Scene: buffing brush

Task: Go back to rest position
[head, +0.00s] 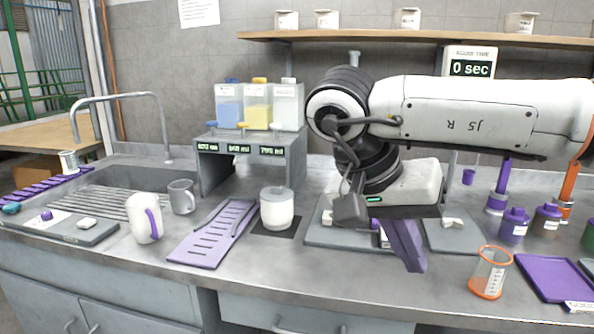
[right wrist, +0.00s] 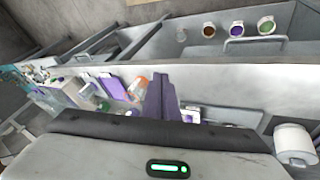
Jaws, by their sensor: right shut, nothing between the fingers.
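My right gripper (head: 412,260) is at the right of centre in the head view. Its purple fingers are shut and empty, pointing down above the front part of the counter. In the right wrist view the fingers (right wrist: 161,95) stand together with nothing between them. The white right arm comes in from the right edge and bends down at a dark joint. It hides part of the counter and wall behind it. My left gripper does not show in either view.
Near the right gripper stand an orange-rimmed beaker (head: 489,272) and a grey board (head: 330,236). A white grey-lidded jar (head: 277,210), purple slotted rack (head: 212,235) and white pitcher (head: 143,219) stand to the left. A shelf (head: 420,36) runs above. A purple tray (head: 556,277) lies at right.

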